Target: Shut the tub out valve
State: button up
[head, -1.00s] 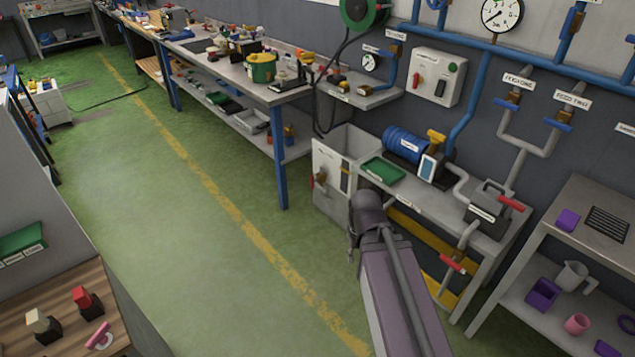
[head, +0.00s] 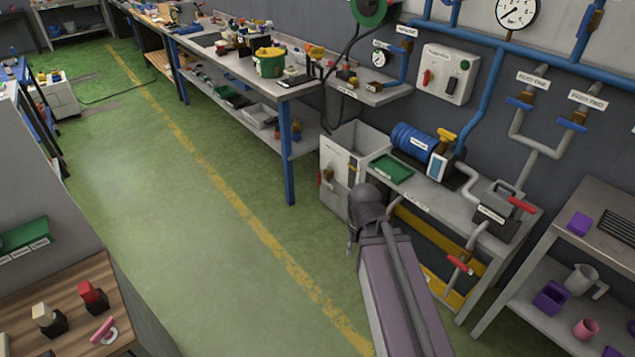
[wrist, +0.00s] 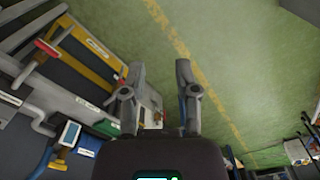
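The grey tub (head: 342,170) stands on the floor at the left end of the pump bench in the head view. A small brass valve (head: 327,176) with a red handle sits low on its pale front panel, beside a sight strip; its label is too small to read. In the wrist view the tub's pale front (wrist: 150,100) shows partly between and behind the fingers. My gripper (wrist: 158,75) is open and empty, its fingers apart over the floor and touching nothing. In the head view my arm hides the gripper.
The pump bench (head: 440,204) carries a blue pump (head: 413,140), a green tray (head: 391,168) and a grey box (head: 494,212). Another red-handled valve (head: 460,265) hangs at its front. A long workbench (head: 290,92) stands left of the tub. The green floor (head: 190,200) is clear.

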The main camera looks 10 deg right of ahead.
aim_at(319, 175)
jog(key=u, duration=0.2)
jog(key=i, duration=1.8)
jog(key=z, duration=0.3)
